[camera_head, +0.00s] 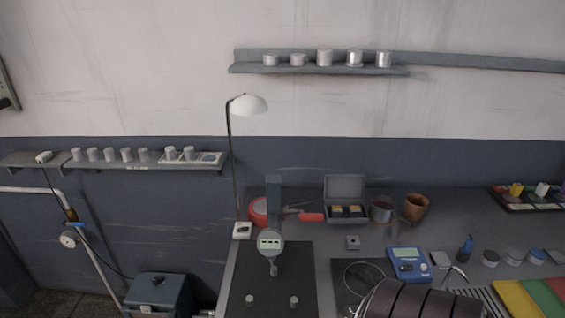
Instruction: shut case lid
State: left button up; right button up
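A small grey case (346,218) stands on the workbench in the head view, right of the bench's middle left part. Its lid (345,187) is open and stands upright at the back. Yellowish and dark items show inside the case.
Left of the case are a red-handled tool (311,217) and a digital gauge (270,243) on a stand. Right are a dark cup (381,211) and a brown pot (416,207).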

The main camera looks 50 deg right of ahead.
aim_at(337, 186)
jog(key=i+j+u, duration=0.1)
jog(key=i+j, duration=0.2)
jog(key=i+j+u, duration=0.1)
jog(key=i+j, duration=0.2)
jog(key=i, duration=0.2)
jog(key=i+z, duration=0.2)
jog(key=z, duration=0.25)
jog(key=i+z, duration=0.25)
jog(key=z, duration=0.15)
jog(key=i+j+z, duration=0.15)
jog(key=z, duration=0.3)
jog(key=i+z, duration=0.15)
jog(key=z, duration=0.3)
jog(key=i+j+z, duration=0.1)
jog(key=z, duration=0.3)
jog(key=i+j+z, duration=0.1)
jog(key=z, duration=0.35)
jog(key=i+j+z, duration=0.1)
jog(key=z, duration=0.35)
jog(key=i+j+z, duration=0.1)
jog(key=z, duration=0.3)
jog(key=k+j, duration=0.05)
jog(key=j, duration=0.05)
